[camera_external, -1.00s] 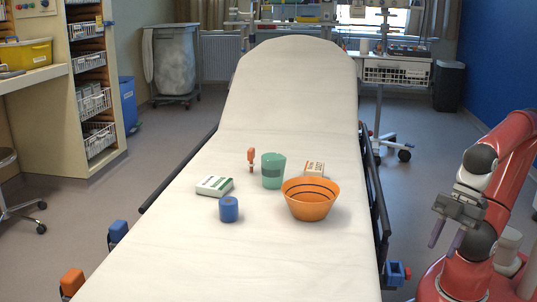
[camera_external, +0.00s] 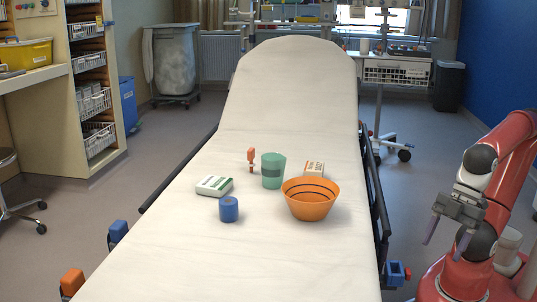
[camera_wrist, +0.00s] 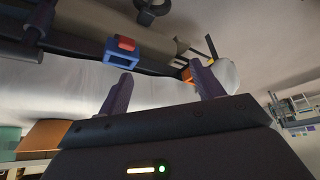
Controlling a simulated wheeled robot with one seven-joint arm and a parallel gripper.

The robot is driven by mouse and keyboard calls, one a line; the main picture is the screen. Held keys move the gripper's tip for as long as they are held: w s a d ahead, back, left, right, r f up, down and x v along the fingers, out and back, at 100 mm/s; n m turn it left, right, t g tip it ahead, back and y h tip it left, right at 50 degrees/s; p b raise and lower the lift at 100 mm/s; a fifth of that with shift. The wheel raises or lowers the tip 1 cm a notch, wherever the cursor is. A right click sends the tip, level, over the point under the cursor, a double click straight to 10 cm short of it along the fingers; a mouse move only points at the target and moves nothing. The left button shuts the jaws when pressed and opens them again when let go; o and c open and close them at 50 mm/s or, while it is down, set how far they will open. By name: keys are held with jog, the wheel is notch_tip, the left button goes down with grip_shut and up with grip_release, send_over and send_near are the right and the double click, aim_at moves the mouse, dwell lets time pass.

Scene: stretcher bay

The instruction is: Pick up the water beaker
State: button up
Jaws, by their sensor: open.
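The green, see-through beaker (camera_external: 273,171) stands upright on the white stretcher, just behind and left of the orange bowl (camera_external: 311,200). My gripper (camera_external: 447,238) is open and empty. It is out beyond the stretcher's right side, well apart from the beaker. In the wrist view my two dark fingers (camera_wrist: 161,72) are spread with nothing between them. A teal patch (camera_wrist: 9,138) at the left edge there may be the beaker, next to an orange shape (camera_wrist: 45,135) that looks like the bowl.
On the stretcher (camera_external: 225,265) lie a green-white box (camera_external: 214,186), a blue roll (camera_external: 228,209), a small orange item (camera_external: 251,158) and an orange-white box (camera_external: 314,169). A dark side rail (camera_external: 378,200) and a blue bracket (camera_external: 395,274) lie between my gripper and the mattress.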

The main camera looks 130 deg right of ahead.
jog(key=shift+o, duration=1.4)
